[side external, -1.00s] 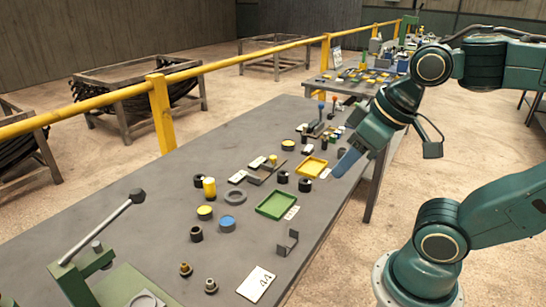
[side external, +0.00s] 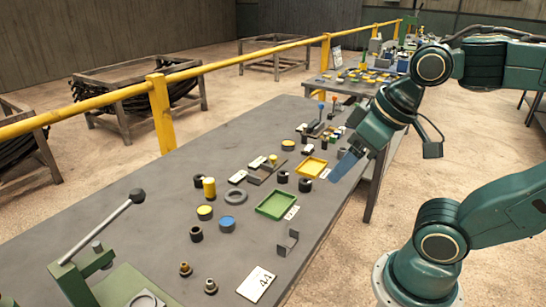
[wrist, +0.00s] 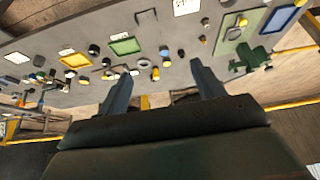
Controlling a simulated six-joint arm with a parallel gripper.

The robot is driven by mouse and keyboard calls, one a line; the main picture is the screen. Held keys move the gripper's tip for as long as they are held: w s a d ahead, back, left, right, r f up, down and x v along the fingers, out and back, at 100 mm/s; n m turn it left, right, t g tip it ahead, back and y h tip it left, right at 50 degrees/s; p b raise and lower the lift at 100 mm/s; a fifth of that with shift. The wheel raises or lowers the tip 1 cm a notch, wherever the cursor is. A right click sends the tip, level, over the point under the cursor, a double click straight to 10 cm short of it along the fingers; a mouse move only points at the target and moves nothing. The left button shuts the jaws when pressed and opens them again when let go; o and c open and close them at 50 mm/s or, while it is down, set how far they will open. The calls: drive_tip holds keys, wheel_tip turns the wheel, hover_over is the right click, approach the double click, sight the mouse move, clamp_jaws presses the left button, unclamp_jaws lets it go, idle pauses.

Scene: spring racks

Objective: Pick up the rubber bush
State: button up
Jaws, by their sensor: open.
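Several short black cylinders that look like rubber bushes are on the grey table. One (side external: 196,233) stands alone at the near left with a hole in its top. Another (side external: 199,180) is beside a yellow cylinder, and two more, one (side external: 283,177) and its neighbour (side external: 305,184), are by the trays. I cannot tell which one is the named bush. My gripper (side external: 340,168) is above the table's right edge, apart from all parts. In the wrist view its two fingers (wrist: 160,68) are spread with nothing held between them.
A green tray (side external: 260,207) and a yellow tray (side external: 301,168) lie mid-table. A grey ring (side external: 235,197), a blue-topped cylinder (side external: 227,224) and a bent metal bracket (side external: 288,243) are near them. A green lever press (side external: 85,265) stands at the near left. A yellow rail (side external: 230,62) runs behind the table.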

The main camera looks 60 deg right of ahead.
drive_tip(key=w, duration=0.1)
drive_tip(key=m+g+y, duration=0.1)
drive_tip(key=m+g, duration=0.5)
drive_tip(key=m, duration=1.2)
hover_over(305, 185)
drive_tip(key=w+d, duration=0.1)
drive_tip(key=d, duration=0.2)
drive_tip(key=shift+a+f, duration=0.1)
drive_tip(key=shift+f, duration=12.85)
